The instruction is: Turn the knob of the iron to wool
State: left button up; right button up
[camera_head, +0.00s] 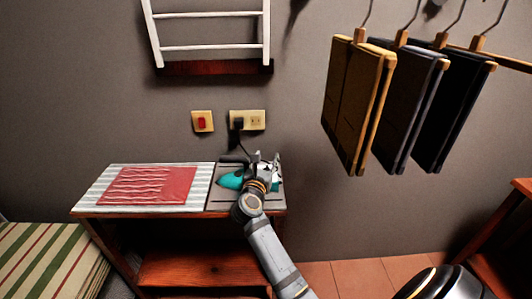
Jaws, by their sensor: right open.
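The teal iron (231,181) rests on a grey pad (225,201) at the right end of the small wooden table. Its visible teal part shows to the left of my right gripper; the rest is behind the gripper and wrist. The knob cannot be made out. My right gripper (266,160) is open and over the iron, with its arm reaching up from below. Whether it touches the iron or the knob cannot be told. My left gripper is not in view.
A striped cover (88,201) with a wrinkled red cloth (150,186) lies left on the table. The iron's dark cord runs to a wall socket (256,120) beside a red switch (201,121). Trousers (350,105) hang at the upper right. A striped bed (45,262) stands left.

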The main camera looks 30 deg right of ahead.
notch_tip(320, 180, up, 6)
jog(key=shift+f, duration=0.15)
dwell(0.4)
